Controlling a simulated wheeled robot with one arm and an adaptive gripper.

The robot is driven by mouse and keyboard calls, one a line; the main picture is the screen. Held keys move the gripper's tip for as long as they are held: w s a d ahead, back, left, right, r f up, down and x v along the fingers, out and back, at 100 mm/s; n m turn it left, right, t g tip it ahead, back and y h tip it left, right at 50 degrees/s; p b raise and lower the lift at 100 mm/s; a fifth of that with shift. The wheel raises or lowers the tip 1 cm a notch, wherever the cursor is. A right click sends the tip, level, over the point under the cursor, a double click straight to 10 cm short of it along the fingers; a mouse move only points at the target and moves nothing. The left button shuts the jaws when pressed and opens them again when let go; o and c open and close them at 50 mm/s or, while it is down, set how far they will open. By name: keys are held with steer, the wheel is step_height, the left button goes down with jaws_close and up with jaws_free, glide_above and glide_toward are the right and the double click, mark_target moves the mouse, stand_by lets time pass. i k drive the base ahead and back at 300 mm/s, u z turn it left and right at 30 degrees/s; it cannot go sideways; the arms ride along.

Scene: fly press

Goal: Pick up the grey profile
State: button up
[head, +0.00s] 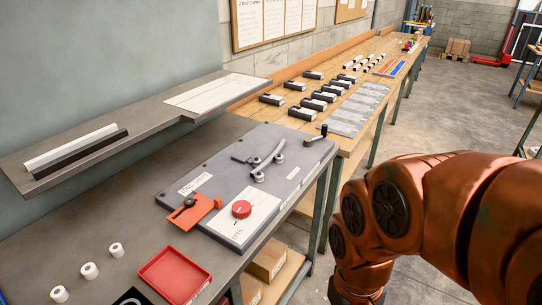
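Two long straight bars lie side by side at the left end of the wall shelf (150,125). The rear one is a pale, white to light grey profile (72,145). The front one is a dark, nearly black profile (82,153). I cannot tell for certain which is the one called grey; the pale one is nearer to that colour. My orange arm fills the right side of the view, over the floor, and runs down out of the bottom edge. My gripper is not in view, and the arm is well away from the shelf.
Below the shelf, the bench carries a grey plate (222,165) with a red knob (241,209) and a lever, a red tray (174,275) and white rollers (89,270). A long wooden bench (345,130) with rows of blocks runs back.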

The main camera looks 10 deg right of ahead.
mark_target(266, 163)
steer(key=z, duration=0.75)
steer(key=i, duration=1.15)
steer(key=u, duration=2.3)
